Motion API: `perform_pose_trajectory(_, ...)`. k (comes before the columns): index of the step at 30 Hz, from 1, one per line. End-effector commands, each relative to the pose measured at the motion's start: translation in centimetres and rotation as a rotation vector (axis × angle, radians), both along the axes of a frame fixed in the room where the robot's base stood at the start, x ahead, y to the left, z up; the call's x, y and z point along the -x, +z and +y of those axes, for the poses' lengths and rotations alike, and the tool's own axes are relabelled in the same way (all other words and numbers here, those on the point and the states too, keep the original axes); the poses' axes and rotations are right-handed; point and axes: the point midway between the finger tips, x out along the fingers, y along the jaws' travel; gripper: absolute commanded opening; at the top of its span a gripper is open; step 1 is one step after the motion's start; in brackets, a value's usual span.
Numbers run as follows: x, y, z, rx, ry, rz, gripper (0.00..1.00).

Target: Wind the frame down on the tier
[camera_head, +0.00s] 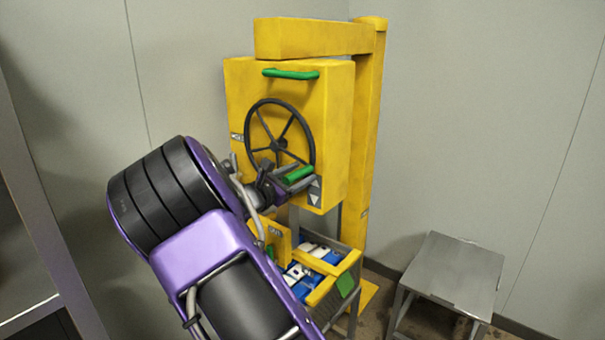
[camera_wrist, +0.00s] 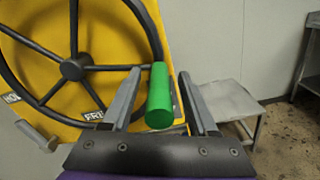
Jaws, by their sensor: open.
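A black spoked handwheel (camera_head: 280,138) is on the front of a yellow box (camera_head: 333,120); it also shows in the wrist view (camera_wrist: 72,70). Its green crank handle (camera_wrist: 160,97) sits at the wheel's lower right in the head view (camera_head: 297,174). My gripper (camera_wrist: 160,74) is open, with one finger on each side of the green handle and a visible gap to it. A yellow frame (camera_head: 335,279) with a green tab shows at the tier, a metal basket (camera_head: 350,262) holding blue and white packs. My arm hides part of both, so their contact is unclear.
A yellow post with a top beam (camera_head: 310,38) carries the box. A green bar (camera_head: 291,73) is on the box's upper front. A grey metal stool (camera_head: 453,275) stands at right, with bare floor around it. Plain walls close the corner behind.

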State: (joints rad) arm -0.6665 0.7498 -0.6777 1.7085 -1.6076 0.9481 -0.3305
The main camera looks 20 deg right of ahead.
Motion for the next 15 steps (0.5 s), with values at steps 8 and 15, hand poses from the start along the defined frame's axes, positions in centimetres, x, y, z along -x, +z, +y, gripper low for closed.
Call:
perform_pose_trajectory(8, 3.5, 0.0, 5.4, -0.002, 0.005, 0.0, 0.59)
perform_pose_trajectory(15, 6.7, 0.0, 10.0, -0.001, 0.004, 0.001, 0.59)
